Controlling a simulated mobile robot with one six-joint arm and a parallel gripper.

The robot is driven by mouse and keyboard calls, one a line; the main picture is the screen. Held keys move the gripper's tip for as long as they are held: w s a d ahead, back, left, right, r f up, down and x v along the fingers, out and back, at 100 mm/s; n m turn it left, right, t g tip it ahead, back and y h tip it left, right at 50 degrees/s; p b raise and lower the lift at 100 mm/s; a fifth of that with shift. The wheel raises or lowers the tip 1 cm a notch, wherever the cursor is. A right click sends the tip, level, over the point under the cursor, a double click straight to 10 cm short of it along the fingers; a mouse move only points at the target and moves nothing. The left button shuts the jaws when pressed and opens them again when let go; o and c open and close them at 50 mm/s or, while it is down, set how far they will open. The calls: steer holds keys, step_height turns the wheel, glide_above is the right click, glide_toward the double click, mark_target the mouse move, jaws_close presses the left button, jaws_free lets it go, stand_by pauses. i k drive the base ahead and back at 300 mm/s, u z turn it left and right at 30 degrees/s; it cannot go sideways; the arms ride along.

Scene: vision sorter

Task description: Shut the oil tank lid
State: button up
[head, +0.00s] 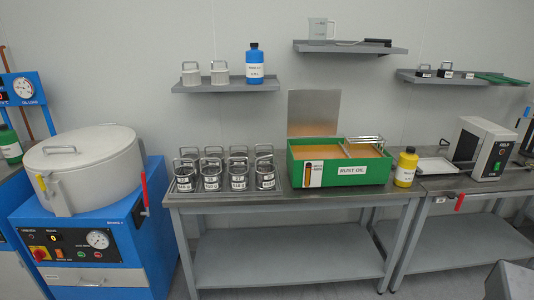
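The oil tank (300,176) is a green box labelled RUST OIL on the middle bench, filled with amber liquid. Its lid (314,112) appears to be the plain grey metal plate standing upright at the tank's back left edge, so the tank is open on top. A metal rack with handles (366,140) lies across the tank's right end. A thermometer-like label marks the tank's front left. My gripper is not in view.
Several metal canisters with wire handles (239,183) stand left of the tank. A yellow bottle (406,167) stands close to its right. A shelf (350,48) hangs above the lid. A blue machine (105,265) with a round white vessel stands left.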

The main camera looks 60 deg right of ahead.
mark_target(312, 113)
steer(key=u, duration=0.75)
steer(key=i, duration=0.65)
steer(key=u, duration=0.3)
steer(key=k, duration=0.2)
steer(key=z, duration=3.25)
